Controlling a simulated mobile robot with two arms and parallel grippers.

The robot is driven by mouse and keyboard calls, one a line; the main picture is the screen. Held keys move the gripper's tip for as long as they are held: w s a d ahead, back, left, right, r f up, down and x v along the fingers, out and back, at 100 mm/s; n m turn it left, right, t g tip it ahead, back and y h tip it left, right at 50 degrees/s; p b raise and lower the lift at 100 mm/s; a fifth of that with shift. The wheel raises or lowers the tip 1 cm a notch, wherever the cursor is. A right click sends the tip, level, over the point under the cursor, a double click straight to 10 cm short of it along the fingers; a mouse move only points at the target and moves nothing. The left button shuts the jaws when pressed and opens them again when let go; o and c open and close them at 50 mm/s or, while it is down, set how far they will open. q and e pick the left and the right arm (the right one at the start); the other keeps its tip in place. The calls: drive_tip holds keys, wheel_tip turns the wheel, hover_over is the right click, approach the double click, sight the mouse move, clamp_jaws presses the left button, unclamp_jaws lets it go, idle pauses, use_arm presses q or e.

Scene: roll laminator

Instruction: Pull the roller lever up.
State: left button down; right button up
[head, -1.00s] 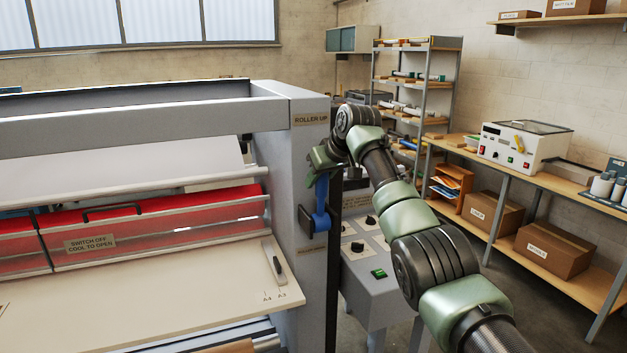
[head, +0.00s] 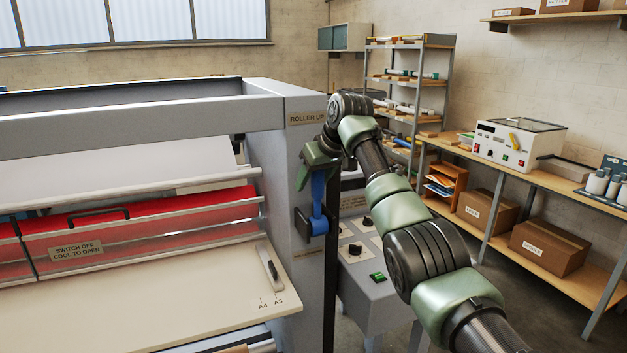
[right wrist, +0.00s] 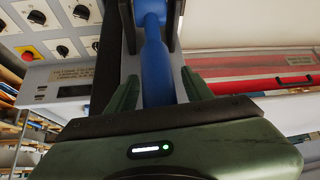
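The blue roller lever (head: 318,205) is on the right end of the laminator (head: 282,190). It stands about upright from its dark bracket (head: 302,223), its upper end toward the "ROLLER UP" label (head: 307,118). My right gripper (head: 316,168) is at the upper part of the lever. In the right wrist view the blue lever (right wrist: 157,70) runs between the two green fingers of my right gripper (right wrist: 160,75). A narrow gap seems to show on each side, so the fingers look open around it. The lever's upper end is hidden by the gripper. My left gripper is out of view.
A grey control box (head: 365,285) with knobs and a green switch stands just right of the lever, below my right arm. The feed table (head: 150,300) lies to the left, with a red guard (head: 140,225) behind it. A workbench (head: 480,165) runs along the right wall.

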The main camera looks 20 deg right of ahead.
drive_tip(key=shift+s+r, duration=0.15)
drive_tip(key=shift+r, duration=0.05)
drive_tip(key=b+v, duration=0.3)
drive_tip(key=v, duration=0.4)
drive_tip(key=shift+s, duration=0.1)
idle(0.4)
